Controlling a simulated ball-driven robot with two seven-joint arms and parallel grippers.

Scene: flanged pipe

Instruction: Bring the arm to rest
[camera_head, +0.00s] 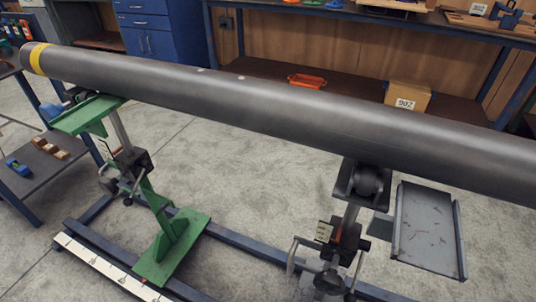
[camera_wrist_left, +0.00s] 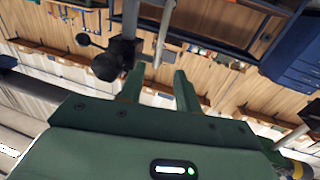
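My left gripper (camera_wrist_left: 157,76) shows in the left wrist view as a dark green body with two green fingers. The fingers stand apart with no object visible between their tips. A grey rod and a dark post with a black knob (camera_wrist_left: 108,66) show beyond the fingertips; I cannot tell how far away they are. Neither gripper is in the head view, and my right gripper is in no view. The long grey pipe (camera_head: 270,108), with a yellow band near its left end, spans the head view above a green stand (camera_head: 180,245) and a dark roller stand (camera_head: 345,245).
A grey tray (camera_head: 428,230) is at the right. A workbench with an orange bin (camera_head: 307,80) and a box marked 902 (camera_head: 407,97) stands behind the pipe. A blue cabinet (camera_head: 150,35) is at the back left. A blue floor rail (camera_head: 255,247) runs below; concrete floor between the stands is open.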

